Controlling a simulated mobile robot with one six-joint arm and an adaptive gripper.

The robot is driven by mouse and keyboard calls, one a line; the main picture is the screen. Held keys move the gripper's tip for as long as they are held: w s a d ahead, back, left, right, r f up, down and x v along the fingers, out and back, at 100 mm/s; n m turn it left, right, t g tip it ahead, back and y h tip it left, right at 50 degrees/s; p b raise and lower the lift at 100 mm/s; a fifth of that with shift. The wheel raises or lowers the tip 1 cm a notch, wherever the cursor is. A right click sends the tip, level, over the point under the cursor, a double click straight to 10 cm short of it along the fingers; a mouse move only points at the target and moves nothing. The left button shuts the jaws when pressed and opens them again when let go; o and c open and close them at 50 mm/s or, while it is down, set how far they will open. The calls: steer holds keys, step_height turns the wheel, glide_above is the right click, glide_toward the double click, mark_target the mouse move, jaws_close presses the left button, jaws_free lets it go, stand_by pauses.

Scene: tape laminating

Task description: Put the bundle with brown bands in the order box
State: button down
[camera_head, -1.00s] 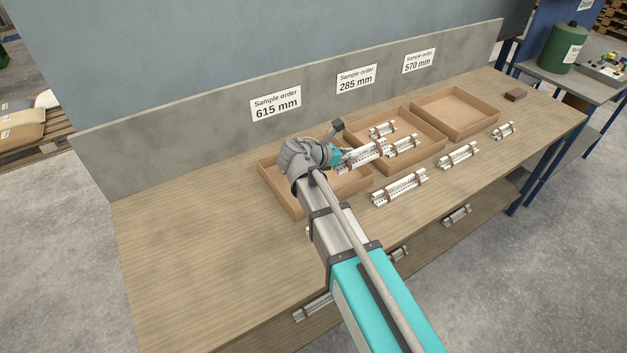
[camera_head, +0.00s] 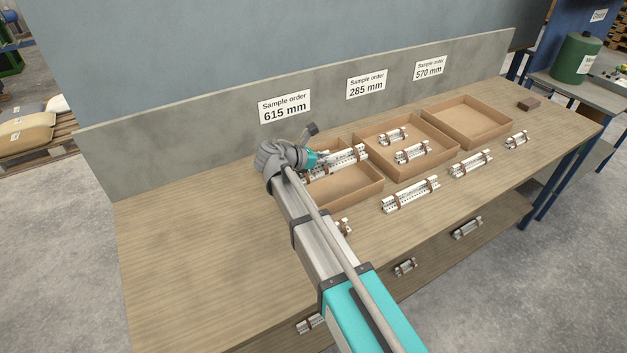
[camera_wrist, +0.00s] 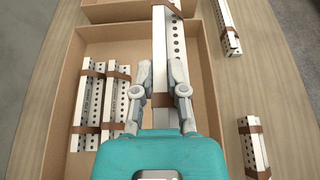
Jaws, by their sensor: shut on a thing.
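My gripper (camera_head: 318,160) is shut on a pale perforated bundle (camera_wrist: 168,40) with brown bands. In the wrist view its fingers sit on both sides of the bundle at a brown band. The bundle is over the cardboard box under the 615 mm sign (camera_head: 284,106), and its far end overlaps that box's far wall in the wrist view. The box (camera_head: 352,200) shows bare floor at its front. In the wrist view, brown-banded profiles (camera_wrist: 104,105) lie side by side along the box's left part. My gripper hides part of the box.
The middle box (camera_head: 445,150) under the 285 mm sign holds two bundles. The right box (camera_head: 505,128), under 570 mm, looks empty. Several bundles, including a long one (camera_head: 410,195), lie along the bench front. A low backboard (camera_head: 200,150) stands behind. The bench's left side is clear.

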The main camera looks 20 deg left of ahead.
steer(key=shift+w+a+f+b, duration=0.2)
steer(key=shift+a+f+b, duration=0.7)
steer(key=shift+f, duration=0.2)
steer(key=shift+w+a+f+b, duration=0.15)
steer(key=shift+a+f+b, duration=0.6)
steer(key=shift+f+b, duration=0.25)
steer(key=shift+w+a+f+b, duration=0.1)
steer(key=shift+a+f+b, duration=0.35)
steer(key=shift+f, duration=0.25)
steer(key=shift+f+b, duration=1.4)
steer(key=shift+b, duration=0.05)
steer(key=shift+f+b, duration=0.55)
steer(key=shift+b, duration=0.05)
steer(key=c, duration=0.7)
jaws_free()
steer(key=shift+r, duration=0.25)
